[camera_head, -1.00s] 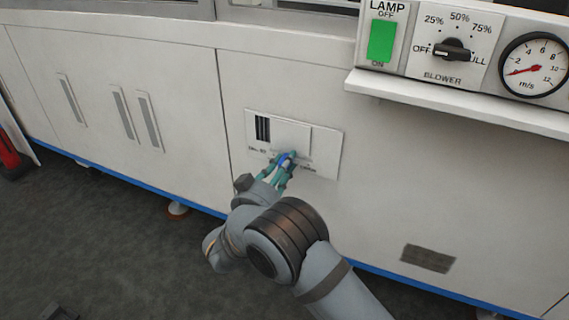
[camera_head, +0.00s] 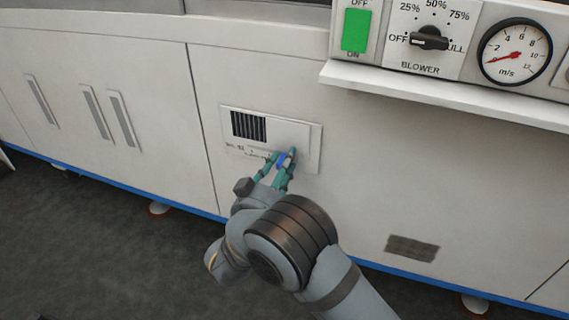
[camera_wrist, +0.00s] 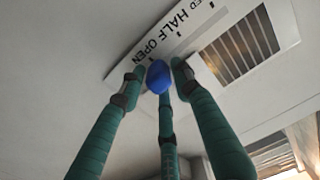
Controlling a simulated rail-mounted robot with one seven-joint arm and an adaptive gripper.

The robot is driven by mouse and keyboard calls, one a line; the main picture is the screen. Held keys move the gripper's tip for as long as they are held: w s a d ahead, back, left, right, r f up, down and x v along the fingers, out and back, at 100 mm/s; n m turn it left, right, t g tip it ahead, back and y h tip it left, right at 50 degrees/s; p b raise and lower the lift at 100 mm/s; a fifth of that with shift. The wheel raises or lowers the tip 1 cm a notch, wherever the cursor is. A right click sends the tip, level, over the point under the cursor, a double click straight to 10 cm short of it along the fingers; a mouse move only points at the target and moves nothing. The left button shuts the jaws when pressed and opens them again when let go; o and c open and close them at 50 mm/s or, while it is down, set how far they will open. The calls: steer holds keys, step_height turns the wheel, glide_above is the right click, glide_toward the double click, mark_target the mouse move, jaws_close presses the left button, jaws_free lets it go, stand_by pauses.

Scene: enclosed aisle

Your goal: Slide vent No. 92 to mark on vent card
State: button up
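Vent No. 92 (camera_head: 313,150) is a pale plate on the cabinet front, with small lettering along its lower edge. Dark slats (camera_head: 248,126) show at its left; the white sliding cover (camera_head: 290,132) lies to their right. My gripper (camera_head: 280,157) has green fingers around the blue knob (camera_wrist: 158,77) at the plate's lower edge. In the wrist view, the fingertips (camera_wrist: 160,69) sit close on both sides of the knob, with a third finger below it. The scale strip (camera_wrist: 170,38) there reads "HALF OPEN" near the knob. I cannot make out a vent card.
A shelf (camera_head: 440,93) juts out above right, under a panel with a green lamp switch (camera_head: 355,30), a blower dial (camera_head: 430,38) and a gauge (camera_head: 515,52). Slotted handles (camera_head: 108,118) are on the left doors. A dark grille (camera_head: 412,248) sits low right.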

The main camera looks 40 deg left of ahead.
steer(key=shift+o, duration=0.7)
steer(key=shift+f, duration=0.15)
steer(key=shift+s+d, duration=0.1)
steer(key=shift+s, duration=0.35)
steer(key=v, duration=1.1)
steer(key=shift+w, duration=0.15)
